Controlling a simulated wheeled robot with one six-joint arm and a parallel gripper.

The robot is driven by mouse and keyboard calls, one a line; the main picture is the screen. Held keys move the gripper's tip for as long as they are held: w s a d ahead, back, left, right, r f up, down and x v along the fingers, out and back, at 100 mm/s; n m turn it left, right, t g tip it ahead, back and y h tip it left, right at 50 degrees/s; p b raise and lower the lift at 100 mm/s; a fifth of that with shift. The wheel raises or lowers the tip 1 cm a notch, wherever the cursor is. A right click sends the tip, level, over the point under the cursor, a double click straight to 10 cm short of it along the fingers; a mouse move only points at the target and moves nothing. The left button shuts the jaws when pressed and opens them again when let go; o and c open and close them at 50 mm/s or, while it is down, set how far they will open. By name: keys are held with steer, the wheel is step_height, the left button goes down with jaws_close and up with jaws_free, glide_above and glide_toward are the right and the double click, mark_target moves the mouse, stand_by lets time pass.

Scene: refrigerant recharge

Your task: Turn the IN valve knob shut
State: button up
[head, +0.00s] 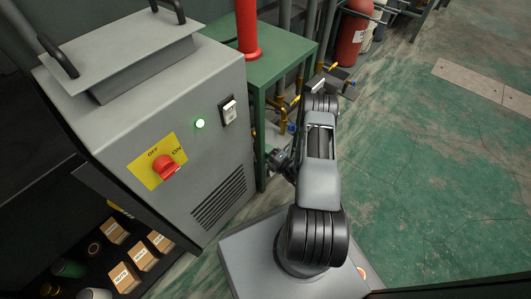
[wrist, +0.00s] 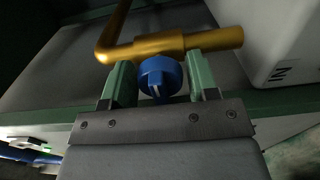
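In the wrist view, a round blue valve knob (wrist: 160,75) with a short white mark sits just below a brass pipe (wrist: 185,43). The mark points roughly toward the bottom of the picture. My gripper (wrist: 159,64) has one green finger on each side of the knob. Narrow gaps seem to show between the fingers and the knob, so it looks open around it. A pale housing (wrist: 275,45) at right carries a partly visible label, with an "N" readable. In the head view my arm hides much of the valve area, and my fingers cannot be made out.
A grey machine (head: 170,130) with a red OFF/ON switch (head: 166,167) and lit green lamp (head: 200,123) stands left. A green table (head: 268,72) with a red cylinder (head: 247,28) is behind it. Brass pipes (head: 281,112) run close to my arm. Floor at right is clear.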

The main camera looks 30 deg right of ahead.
steer(key=c, duration=0.6)
steer(key=shift+n, duration=0.8)
steer(key=shift+a, duration=0.1)
steer(key=o, duration=0.9)
steer(key=shift+s, duration=0.1)
